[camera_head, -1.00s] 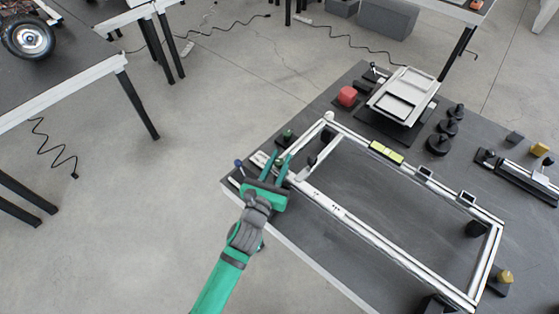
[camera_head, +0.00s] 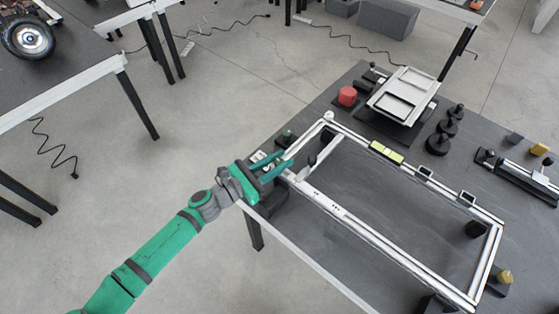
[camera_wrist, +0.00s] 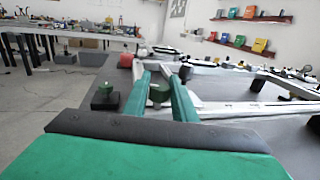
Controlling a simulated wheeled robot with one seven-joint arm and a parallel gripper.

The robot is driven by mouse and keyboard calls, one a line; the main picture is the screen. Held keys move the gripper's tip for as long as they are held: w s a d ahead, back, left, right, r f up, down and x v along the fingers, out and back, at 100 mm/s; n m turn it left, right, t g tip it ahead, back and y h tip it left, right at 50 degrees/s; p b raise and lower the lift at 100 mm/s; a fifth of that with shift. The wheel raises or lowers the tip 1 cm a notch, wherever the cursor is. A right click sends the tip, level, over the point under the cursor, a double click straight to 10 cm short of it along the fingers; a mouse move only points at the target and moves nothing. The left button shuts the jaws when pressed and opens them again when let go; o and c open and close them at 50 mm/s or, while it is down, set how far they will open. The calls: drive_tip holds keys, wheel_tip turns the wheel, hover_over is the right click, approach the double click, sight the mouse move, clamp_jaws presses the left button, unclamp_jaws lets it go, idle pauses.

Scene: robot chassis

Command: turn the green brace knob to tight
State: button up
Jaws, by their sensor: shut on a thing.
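In the head view my gripper (camera_head: 287,159) reaches in from the left at the near left corner of the white frame (camera_head: 345,212). Its fingers hide the held knob there. A second green-topped knob stands on a black block (camera_wrist: 106,99), left of the fingers in the wrist view and apart from them. It also shows just beyond the fingers in the head view (camera_head: 287,135). I cannot read the held knob's setting.
The dark table (camera_head: 365,190) carries the frame. Open floor lies to the left of the table.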

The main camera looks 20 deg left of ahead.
drive_tip(key=m+g+h, duration=0.5)
drive_tip(key=g, duration=0.1)
drive_tip(key=shift+w+f+h, duration=0.1)
drive_tip(key=shift+f+h, duration=0.05)
drive_tip(key=shift+h, duration=0.25)
drive_tip(key=shift+m+g+h, duration=0.5)
drive_tip(key=shift+m+g, duration=0.5)
drive_tip(key=shift+g, duration=0.4)
drive_tip(key=shift+m+g+h, duration=0.5)
drive_tip(key=shift+m+g, duration=0.5)
drive_tip(key=shift+g, duration=0.4)
drive_tip(key=o, duration=1)
drive_tip(key=shift+o, duration=0.2)
drive_tip(key=shift+a, duration=0.1)
drive_tip(key=s+a, duration=0.2)
drive_tip(key=a, duration=0.8)
drive_tip(key=shift+a, duration=0.2)
